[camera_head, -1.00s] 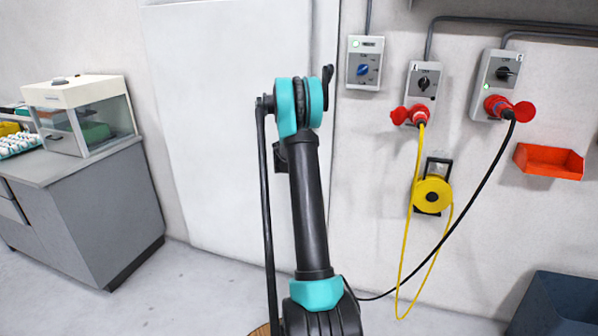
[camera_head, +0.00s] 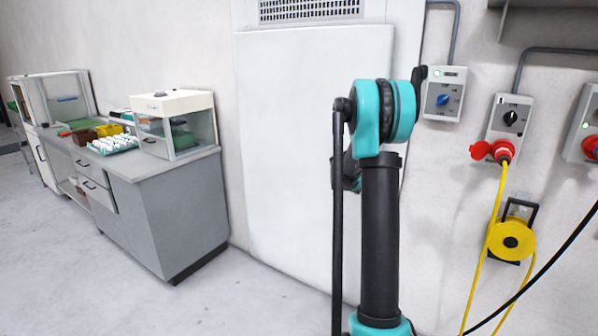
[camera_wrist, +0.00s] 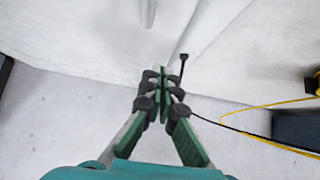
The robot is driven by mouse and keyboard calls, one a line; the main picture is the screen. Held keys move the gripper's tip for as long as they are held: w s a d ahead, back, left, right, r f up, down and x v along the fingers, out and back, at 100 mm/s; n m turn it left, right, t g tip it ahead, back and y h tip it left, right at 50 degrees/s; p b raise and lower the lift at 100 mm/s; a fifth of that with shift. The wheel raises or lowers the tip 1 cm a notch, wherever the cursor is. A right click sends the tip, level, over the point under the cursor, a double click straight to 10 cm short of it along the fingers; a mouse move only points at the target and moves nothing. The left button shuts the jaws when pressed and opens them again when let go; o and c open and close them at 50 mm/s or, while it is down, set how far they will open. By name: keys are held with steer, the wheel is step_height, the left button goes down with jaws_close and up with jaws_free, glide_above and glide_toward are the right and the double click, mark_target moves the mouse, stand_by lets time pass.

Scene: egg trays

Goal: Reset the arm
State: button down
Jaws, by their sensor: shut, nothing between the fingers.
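My gripper (camera_wrist: 162,84) shows in the wrist view with its green and black fingers together and nothing between them. It hangs in free air above the pale floor, facing the white wall. In the head view my arm stands upright right of centre, folded at its teal elbow, and my gripper is hidden there.
A grey counter (camera_head: 170,215) stands at the left with an egg tray (camera_head: 112,143) and a clear-sided box machine (camera_head: 180,128) on it. Switch boxes (camera_head: 443,93), a red plug (camera_head: 502,151) and a yellow cable reel (camera_head: 511,241) are on the right wall. The floor (camera_head: 110,285) between is clear.

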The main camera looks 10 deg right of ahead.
steer(key=s+a+f+m+y, duration=0.2)
steer(key=s+a+m, duration=0.5)
steer(key=s, duration=0.7)
steer(key=s+a+f+m+g+y, duration=0.1)
steer(key=s+a+f+m+y, duration=0.1)
steer(key=s+a+m, duration=0.6)
steer(key=s+a+f+m+g+y, duration=0.1)
steer(key=s+a+f+m, duration=0.2)
steer(key=s, duration=1.9)
steer(key=a+m, duration=0.4)
steer(key=m, duration=0.5)
steer(key=shift+a+m+y, duration=0.3)
steer(key=shift+y, duration=0.1)
